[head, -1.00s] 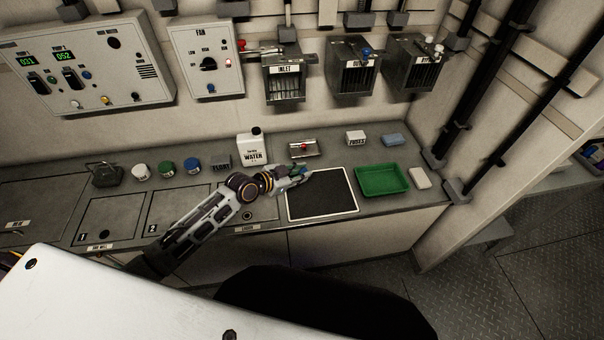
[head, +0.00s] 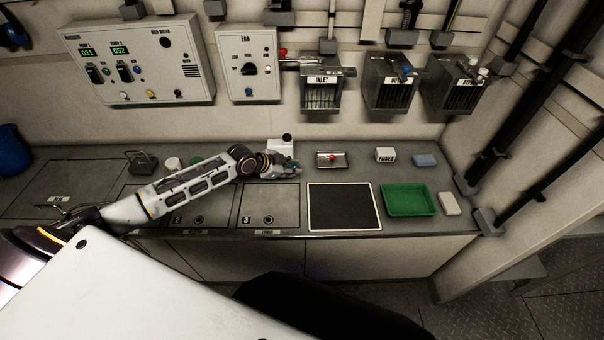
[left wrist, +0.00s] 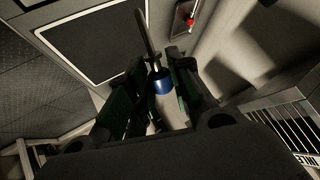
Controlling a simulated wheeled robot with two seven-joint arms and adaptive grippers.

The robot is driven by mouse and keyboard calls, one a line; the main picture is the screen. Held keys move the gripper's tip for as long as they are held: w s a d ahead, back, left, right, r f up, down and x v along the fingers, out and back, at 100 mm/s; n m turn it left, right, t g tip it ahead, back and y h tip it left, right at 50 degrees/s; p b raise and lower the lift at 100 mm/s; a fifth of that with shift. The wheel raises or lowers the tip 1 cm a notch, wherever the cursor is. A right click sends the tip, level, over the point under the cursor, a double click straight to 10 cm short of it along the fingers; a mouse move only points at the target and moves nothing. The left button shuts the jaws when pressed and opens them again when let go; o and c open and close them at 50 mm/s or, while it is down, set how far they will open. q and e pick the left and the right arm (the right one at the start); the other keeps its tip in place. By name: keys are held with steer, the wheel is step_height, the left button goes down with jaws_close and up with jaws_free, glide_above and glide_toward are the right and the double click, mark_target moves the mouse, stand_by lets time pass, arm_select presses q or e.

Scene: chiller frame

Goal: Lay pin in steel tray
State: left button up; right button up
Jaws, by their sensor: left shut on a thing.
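My left gripper (head: 292,168) is shut on a thin grey pin with a blue round head (left wrist: 163,83). In the left wrist view the pin's grey shaft (left wrist: 145,35) points away from the fingers. The gripper is above the counter, in front of the water bottle and left of the steel tray. The small steel tray (head: 341,164) stands on the counter, with a red-headed piece (head: 330,158) in it. The tray also shows at the top of the left wrist view (left wrist: 180,28). My right gripper is not in view.
A black mat (head: 344,207), a green tray (head: 409,200) and a white block (head: 450,204) lie on the counter's right half. A fuses box (head: 386,154) and a blue block (head: 425,160) stand behind. The inlet box (head: 321,95) juts from the wall above the counter.

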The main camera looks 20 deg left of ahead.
arm_select(q)
steer(key=shift+w+a, duration=0.1)
steer(key=shift+a, duration=0.45)
step_height(320, 180, down, 10)
steer(key=g+y+b, duration=0.1)
steer(key=b, duration=0.9)
steer(key=shift+m+y, duration=0.3)
steer(key=shift+y, duration=0.1)
steer(key=shift+d+f+b, duration=0.1)
steer(key=shift+f+b, duration=0.4)
steer(key=shift+b, duration=0.05)
